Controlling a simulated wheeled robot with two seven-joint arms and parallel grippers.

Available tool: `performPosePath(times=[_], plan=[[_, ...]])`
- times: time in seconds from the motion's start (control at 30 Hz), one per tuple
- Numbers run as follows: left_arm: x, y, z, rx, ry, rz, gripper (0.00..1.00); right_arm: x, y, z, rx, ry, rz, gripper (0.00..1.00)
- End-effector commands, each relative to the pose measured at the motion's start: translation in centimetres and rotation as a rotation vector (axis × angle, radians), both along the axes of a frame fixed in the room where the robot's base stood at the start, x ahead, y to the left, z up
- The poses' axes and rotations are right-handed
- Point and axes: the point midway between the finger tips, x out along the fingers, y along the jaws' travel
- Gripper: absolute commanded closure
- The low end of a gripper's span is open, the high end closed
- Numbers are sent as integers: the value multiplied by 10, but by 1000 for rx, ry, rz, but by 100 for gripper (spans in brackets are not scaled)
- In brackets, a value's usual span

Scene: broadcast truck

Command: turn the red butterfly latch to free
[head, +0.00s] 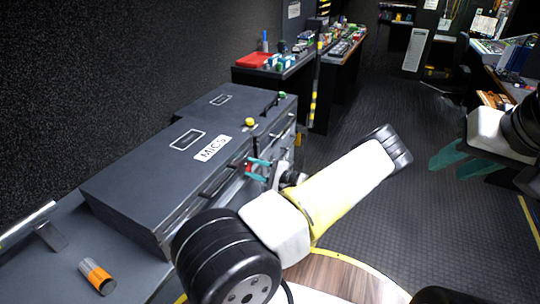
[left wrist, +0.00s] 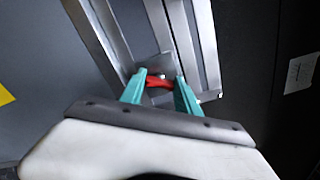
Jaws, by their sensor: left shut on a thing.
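In the head view my left gripper (head: 258,169) is at the case front, shut on the latch, and only a little red shows there. The latch's exact angle is hard to tell. My right gripper (head: 459,158) is at the far right, away from the case, its teal fingers apart and empty.
A yellow knob (head: 249,122) and a green knob (head: 282,95) stand by the case's front edge. An orange-banded cylinder (head: 97,276) lies on the grey surface at lower left. A black table (head: 262,78) with a red tray is behind. The dark floor at right is open.

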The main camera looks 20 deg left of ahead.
Motion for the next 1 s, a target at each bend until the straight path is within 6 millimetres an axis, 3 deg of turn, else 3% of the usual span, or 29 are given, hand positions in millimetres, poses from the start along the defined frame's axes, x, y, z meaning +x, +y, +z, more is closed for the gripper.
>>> performPosePath(times=[0.5,1.0], plan=[[0,0,-2,-31,-371,-3,100,0,0,0,0,0,0,64],[0,0,-2,-37,-460,-1,100,0,0,0,0,0,0,64]])
